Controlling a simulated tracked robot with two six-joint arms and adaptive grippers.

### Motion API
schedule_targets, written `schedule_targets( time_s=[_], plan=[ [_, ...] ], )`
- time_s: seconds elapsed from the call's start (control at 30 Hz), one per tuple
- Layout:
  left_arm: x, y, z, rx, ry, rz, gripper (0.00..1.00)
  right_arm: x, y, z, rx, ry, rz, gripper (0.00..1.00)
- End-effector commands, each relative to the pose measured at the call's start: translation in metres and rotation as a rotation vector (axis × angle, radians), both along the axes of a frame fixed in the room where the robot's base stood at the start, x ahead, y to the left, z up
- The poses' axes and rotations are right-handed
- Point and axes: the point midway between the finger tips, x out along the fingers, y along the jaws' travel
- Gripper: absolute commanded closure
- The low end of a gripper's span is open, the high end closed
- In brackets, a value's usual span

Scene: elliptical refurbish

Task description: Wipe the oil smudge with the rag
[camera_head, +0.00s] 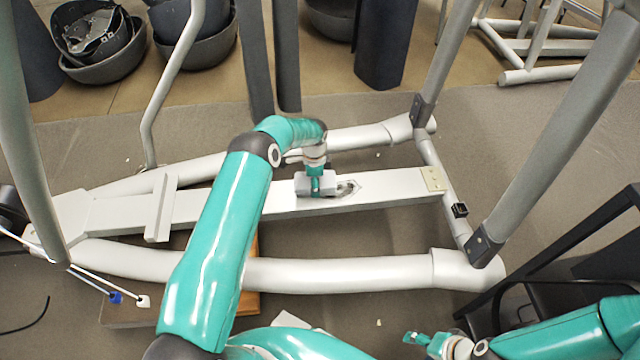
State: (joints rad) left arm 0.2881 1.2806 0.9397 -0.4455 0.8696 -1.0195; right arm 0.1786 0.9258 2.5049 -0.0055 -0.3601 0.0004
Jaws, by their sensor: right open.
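My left arm reaches over the grey beam (390,188) of the elliptical frame. My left gripper (322,190) points down at the beam's top, and its fingers are too small and covered to tell open from shut. A small grey patch (348,188) shows on the beam just right of it; I cannot tell whether it is the oil smudge or part of the gripper. No rag can be made out for certain; a pale flat piece (290,319) lies partly behind my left arm at the bottom. My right gripper (418,339) is open, low at the bottom right, apart from the frame.
Curved grey tubes (350,272) run along both sides of the beam, and slanted grey posts (555,125) rise at the right. A black rack (590,235) stands at the right edge. Grey bins (105,62) stand behind.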

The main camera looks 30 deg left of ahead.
Motion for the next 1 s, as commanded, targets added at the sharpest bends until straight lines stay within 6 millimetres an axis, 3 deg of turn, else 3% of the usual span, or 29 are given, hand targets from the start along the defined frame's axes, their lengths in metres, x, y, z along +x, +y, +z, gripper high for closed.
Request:
schedule_targets(
  time_s=[0.03,1.0],
  plan=[
    [0.001,-0.001,-0.002,0.000,0.000,-0.002,0.58,-0.002,0.002,-0.007,0.002,0.009,0.002,0.37],
    [0.000,0.000,-0.012,0.000,0.000,0.000,0.58,-0.001,0.002,-0.017,0.002,0.008,0.003,0.37]
  ],
)
